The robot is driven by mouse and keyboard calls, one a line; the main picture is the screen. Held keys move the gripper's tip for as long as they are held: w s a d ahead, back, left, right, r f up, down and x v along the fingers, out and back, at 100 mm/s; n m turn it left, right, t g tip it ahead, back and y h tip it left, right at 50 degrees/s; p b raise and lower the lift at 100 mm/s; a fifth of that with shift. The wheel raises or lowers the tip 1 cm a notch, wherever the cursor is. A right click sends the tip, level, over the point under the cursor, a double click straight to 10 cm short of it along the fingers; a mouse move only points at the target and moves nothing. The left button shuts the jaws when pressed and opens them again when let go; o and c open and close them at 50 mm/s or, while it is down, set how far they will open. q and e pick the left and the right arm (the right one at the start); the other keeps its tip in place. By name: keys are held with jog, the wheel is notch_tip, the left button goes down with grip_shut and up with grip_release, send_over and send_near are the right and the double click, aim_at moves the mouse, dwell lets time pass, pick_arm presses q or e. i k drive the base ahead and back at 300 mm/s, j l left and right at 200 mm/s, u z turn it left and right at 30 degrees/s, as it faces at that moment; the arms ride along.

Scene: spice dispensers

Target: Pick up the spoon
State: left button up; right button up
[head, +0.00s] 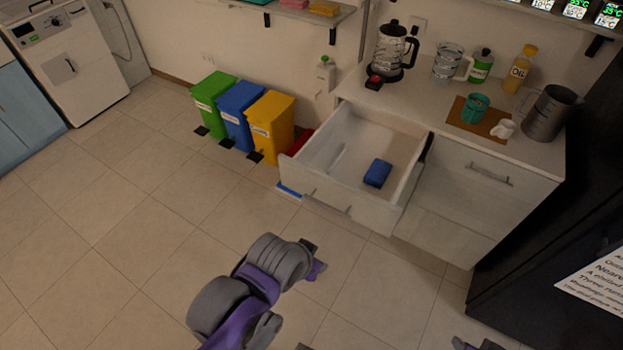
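A pale, thin, long item (337,158) lies in the open drawer (408,200), near its left side. It may be the spoon, but it is too faint to be sure. A blue block-like item (377,173) lies in the same drawer, to its right. My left gripper (316,262) is in front of the drawer and below it in the picture, apart from it. Its fingers are too small and turned away to tell whether they are open. Only a small grey and purple piece of my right arm shows at the bottom edge.
The counter above the drawer holds a French press (393,52), a glass jug (447,64), an oil bottle (521,68), a metal pitcher (550,113) and a green cup (474,108) on a brown board. Green, blue and yellow bins (270,123) stand left. Floor left is clear.

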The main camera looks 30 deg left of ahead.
aim_at(347, 146)
jog(key=u, duration=0.95)
